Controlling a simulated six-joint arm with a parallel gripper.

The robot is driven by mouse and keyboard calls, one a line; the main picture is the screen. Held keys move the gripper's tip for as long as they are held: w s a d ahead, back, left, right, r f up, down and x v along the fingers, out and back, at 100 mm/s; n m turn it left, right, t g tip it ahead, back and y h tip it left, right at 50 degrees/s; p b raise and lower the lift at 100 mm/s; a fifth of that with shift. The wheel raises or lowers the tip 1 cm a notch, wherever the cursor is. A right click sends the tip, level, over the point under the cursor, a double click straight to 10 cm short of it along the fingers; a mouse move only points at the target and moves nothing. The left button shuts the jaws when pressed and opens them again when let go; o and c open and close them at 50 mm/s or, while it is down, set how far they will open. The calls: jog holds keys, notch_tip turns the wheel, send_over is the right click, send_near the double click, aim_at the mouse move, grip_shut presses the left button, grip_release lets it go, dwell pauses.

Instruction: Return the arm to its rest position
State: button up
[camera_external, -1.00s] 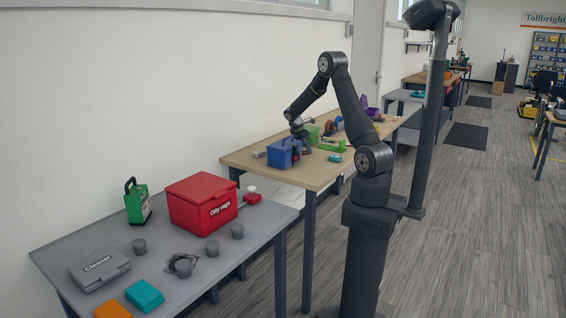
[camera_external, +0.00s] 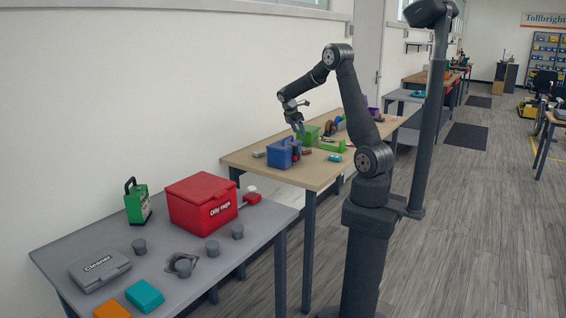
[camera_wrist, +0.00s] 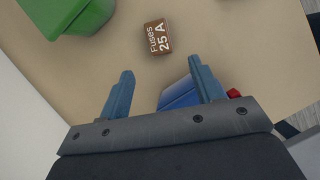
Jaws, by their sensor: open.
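My gripper (camera_external: 299,126) is raised above the tan table in the external view, over the blue bin (camera_external: 284,153) and the green bin (camera_external: 308,135). In the wrist view my gripper (camera_wrist: 162,88) has its two blue fingers spread apart with nothing held between them. A brown box labelled "Fuses 25 A" (camera_wrist: 157,38) lies on the table beyond the fingertips. Part of the blue bin (camera_wrist: 180,96) shows below and behind the right finger. The green bin (camera_wrist: 68,14) is at the upper left.
The tan table (camera_external: 238,160) also holds a green tray (camera_external: 331,146) and a small teal item (camera_external: 334,158). The grey table (camera_external: 125,250) at the front left bears a red "Oily rags" box (camera_external: 202,200), a grey "Cleaner" case (camera_external: 99,270) and several grey knobs. The air above the tables is clear.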

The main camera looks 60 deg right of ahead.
aim_at(305, 149)
jog(key=x, duration=1.2)
jog(key=shift+f, duration=0.3)
notch_tip(305, 149, up, 3)
jog(key=shift+f, duration=0.1)
jog(key=shift+r, duration=0.65)
jog(key=shift+f, duration=0.1)
